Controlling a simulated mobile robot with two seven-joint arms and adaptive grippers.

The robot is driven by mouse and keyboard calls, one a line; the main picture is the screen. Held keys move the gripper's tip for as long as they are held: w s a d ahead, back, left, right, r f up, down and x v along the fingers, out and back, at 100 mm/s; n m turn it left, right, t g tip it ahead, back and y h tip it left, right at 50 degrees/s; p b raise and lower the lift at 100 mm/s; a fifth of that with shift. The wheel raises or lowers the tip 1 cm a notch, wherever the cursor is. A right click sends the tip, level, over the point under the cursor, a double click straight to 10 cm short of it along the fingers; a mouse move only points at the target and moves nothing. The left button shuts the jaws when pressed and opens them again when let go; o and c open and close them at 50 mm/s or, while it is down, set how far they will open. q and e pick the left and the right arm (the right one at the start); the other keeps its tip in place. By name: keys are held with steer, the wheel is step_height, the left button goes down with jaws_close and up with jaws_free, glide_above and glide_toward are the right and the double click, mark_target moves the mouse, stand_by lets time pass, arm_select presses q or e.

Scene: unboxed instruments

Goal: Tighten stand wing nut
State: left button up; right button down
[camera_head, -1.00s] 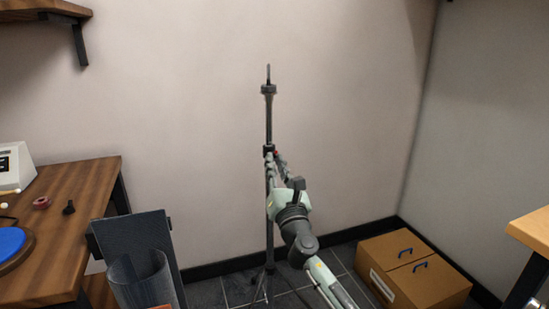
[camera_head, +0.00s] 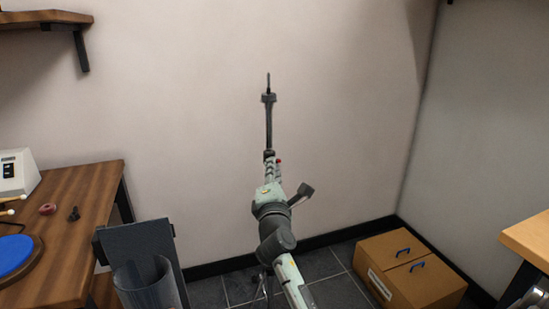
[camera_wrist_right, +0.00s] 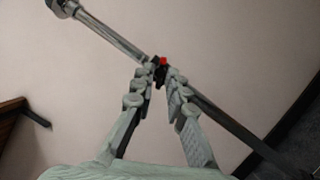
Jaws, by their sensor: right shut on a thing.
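The stand (camera_head: 268,125) is a dark upright pole in front of the wall; its lower part is mostly hidden behind my right arm. In the right wrist view the stand's pole (camera_wrist_right: 225,122) runs diagonally, with a lighter upper tube. The wing nut (camera_wrist_right: 162,62) shows as a small red and black part at the joint in the pole; its red also shows in the head view (camera_head: 279,161). My right gripper (camera_wrist_right: 161,76) has its fingertips close together on either side of the wing nut, shut on it. My left gripper is not in view.
A wooden table (camera_head: 85,220) with a blue pad (camera_head: 14,254) stands at the left. A dark panel with a clear cylinder (camera_head: 150,285) is in front of it. A cardboard box (camera_head: 410,270) sits on the floor at right. A wooden tabletop edge (camera_head: 530,240) is at far right.

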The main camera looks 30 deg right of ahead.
steer(key=shift+m, duration=0.3)
steer(key=m+p, duration=0.1)
steer(key=m+g+p, duration=0.1)
steer(key=m+p, duration=0.1)
steer(key=shift+r, duration=0.4)
steer(key=c, duration=1.9)
jaws_free()
steer(key=shift+f, duration=0.3)
steer(key=shift+c, duration=0.2)
steer(key=o, duration=0.4)
steer(key=shift+s+a, duration=0.1)
